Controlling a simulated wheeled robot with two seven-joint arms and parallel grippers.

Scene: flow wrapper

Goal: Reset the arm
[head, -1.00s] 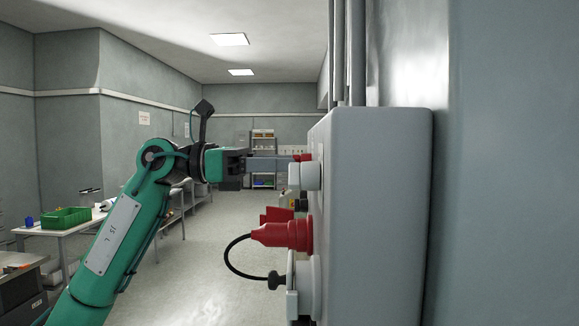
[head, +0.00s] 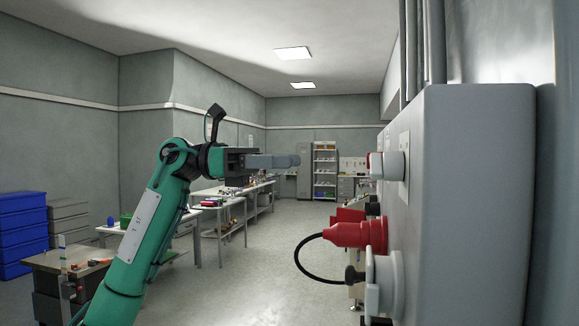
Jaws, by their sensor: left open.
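My left arm comes in from the lower left of the head view, green with a dark wrist. My left gripper (head: 288,161) points right, its grey fingers seen edge-on, open and holding nothing that I can see. It is apart from the grey wall cabinet (head: 470,190), with a clear gap to the red and grey knob (head: 388,165) on the cabinet's face. Below the knob a red plug (head: 357,235) sits in the cabinet, with a black cable looping from it. My right gripper is not in view.
A workbench (head: 85,262) with small items stands at the lower left, near my arm. Blue drawers (head: 22,232) are behind it. Tables with objects line the left side. A shelf (head: 325,170) stands at the back. The floor between (head: 255,275) is clear.

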